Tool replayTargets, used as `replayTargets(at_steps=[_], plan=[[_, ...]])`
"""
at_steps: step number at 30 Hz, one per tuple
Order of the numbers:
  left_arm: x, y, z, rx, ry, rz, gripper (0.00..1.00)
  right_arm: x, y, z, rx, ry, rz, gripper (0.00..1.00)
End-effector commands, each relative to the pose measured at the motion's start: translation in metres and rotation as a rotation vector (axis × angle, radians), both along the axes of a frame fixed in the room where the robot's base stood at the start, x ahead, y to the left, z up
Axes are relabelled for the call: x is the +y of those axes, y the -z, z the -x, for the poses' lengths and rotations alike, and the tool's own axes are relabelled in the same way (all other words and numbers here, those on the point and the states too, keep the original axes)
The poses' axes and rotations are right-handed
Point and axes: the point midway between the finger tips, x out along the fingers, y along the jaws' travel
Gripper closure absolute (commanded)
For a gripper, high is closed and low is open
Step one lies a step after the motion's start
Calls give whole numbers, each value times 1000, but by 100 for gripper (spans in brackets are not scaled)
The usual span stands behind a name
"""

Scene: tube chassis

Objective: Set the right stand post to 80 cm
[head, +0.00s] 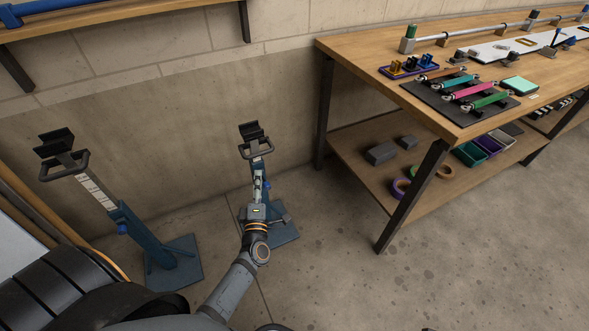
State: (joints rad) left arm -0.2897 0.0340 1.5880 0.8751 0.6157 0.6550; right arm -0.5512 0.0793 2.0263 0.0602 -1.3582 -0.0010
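The right stand (283,231) is upright on the floor near the wall. It has a dark cradle (251,132) on top, a bar handle (257,151) below it, and a blue lower sleeve and base plate. A small blue knob (267,184) shows beside its post. My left gripper (258,182) is in front of the post, just below the handle, and covers much of the post and its scale. I cannot tell whether its fingers touch the post or are closed. The scale reading is too small to make out. My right gripper is not in view.
A second blue stand (143,238), with a pale scale strip and a dark cradle, stands at the left. A wooden workbench (365,50) with tools and a lower shelf (345,150) is at the right. A wall shelf (110,14) is above. Floor between stand and bench is clear.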

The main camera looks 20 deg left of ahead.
Motion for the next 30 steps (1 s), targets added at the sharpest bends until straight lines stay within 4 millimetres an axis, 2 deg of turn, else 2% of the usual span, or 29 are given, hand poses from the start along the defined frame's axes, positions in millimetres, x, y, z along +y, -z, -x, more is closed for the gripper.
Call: replayTargets(at_steps=[5,8,15,21,30], plan=[[3,-8,-1,-33,-13,25,63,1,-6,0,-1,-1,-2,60],[7,-10,-9,-34,-12,22,63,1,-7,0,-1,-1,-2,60],[29,-17,-53,-32,-10,19,63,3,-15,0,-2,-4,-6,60],[43,-22,-82,-30,-11,20,63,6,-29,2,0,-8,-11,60],[49,-24,-93,-27,-11,20,63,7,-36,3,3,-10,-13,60]])
